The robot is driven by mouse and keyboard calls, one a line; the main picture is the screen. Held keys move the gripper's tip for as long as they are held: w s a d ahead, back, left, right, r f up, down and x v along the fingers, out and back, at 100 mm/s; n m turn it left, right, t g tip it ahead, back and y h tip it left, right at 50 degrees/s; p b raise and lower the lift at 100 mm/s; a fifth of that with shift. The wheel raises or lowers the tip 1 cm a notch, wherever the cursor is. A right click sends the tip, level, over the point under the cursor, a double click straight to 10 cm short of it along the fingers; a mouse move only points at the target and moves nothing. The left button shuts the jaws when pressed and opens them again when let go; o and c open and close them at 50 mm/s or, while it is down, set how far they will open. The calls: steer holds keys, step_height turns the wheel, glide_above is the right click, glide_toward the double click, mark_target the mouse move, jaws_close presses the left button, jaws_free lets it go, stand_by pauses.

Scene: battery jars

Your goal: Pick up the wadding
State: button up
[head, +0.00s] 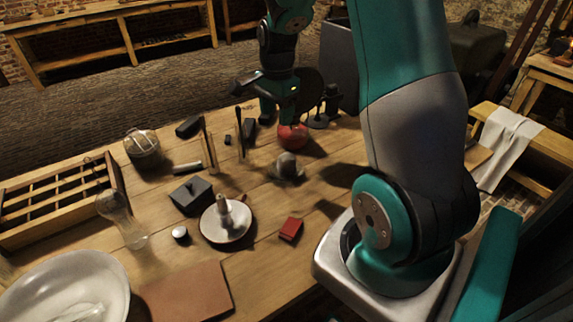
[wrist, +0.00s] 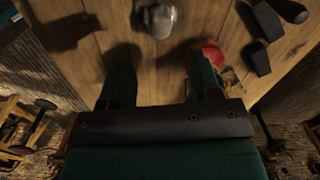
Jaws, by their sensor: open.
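My gripper (head: 280,112) is over the far side of the wooden table, open and empty; in the wrist view its two teal fingers stand apart with bare wood between them (wrist: 162,78). A round red thing (head: 292,137) is close by, and in the wrist view it shows beside the right fingertip (wrist: 207,52), partly hidden by it. I cannot tell for sure which thing is the wadding. A grey rounded lump (head: 288,168) lies nearer the table's middle; in the wrist view it is ahead of the fingers (wrist: 160,20). Whitish stuff (head: 85,312) lies in the white bowl (head: 40,282).
A slotted wooden rack (head: 55,200), a glass flask (head: 125,222), a jar (head: 143,147), a dark box (head: 191,195), a white dish (head: 212,232) and a small red box (head: 291,229) stand on the table. Dark upright things (head: 328,100) are right of my gripper.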

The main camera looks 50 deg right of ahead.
mark_target(287, 156)
steer(key=d+f+m, duration=0.1)
steer(key=f, duration=0.3)
steer(key=d+f, duration=0.1)
steer(key=f, duration=0.4)
steer(key=d+f+m+p, duration=0.1)
steer(key=f, duration=0.3)
steer(key=shift+s+d+f+m, duration=0.15)
steer(key=shift+d+f+m, duration=0.05)
steer(key=shift+d+m, duration=0.15)
steer(key=shift+a+f+p, duration=0.2)
steer(key=shift+f+p, duration=0.55)
steer(key=shift+f, duration=2.15)
steer(key=c, duration=0.7)
steer(key=shift+c, duration=0.2)
step_height(287, 156, up, 20)
steer(key=b, duration=0.1)
